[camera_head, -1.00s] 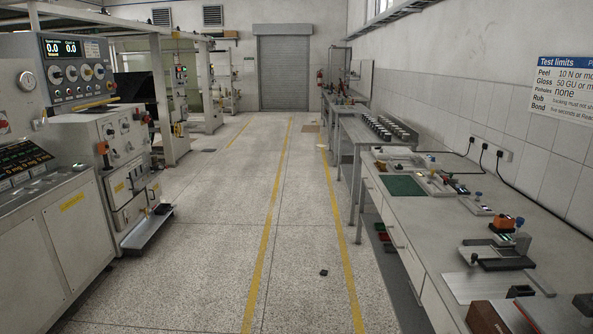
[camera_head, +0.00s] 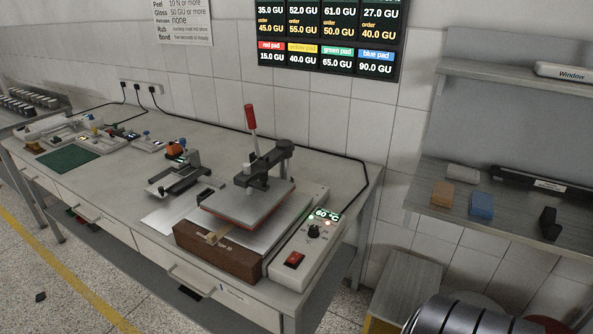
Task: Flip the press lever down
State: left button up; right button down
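The heat press (camera_head: 247,205) stands on the workbench in the middle of the head view. Its lever (camera_head: 251,118) has a red grip and stands nearly upright, leaning slightly left at the top. The lever rises from the dark press head (camera_head: 265,165). Neither of my grippers is in view.
A smaller device with an orange block (camera_head: 176,149) stands left of the press. Farther left lies a green mat (camera_head: 67,158). A grey shelf unit (camera_head: 425,190) at the right holds an orange block (camera_head: 442,193) and a blue block (camera_head: 481,205). Open floor lies at the lower left.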

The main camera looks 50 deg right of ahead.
aim_at(250, 111)
jog(key=z, duration=1.25)
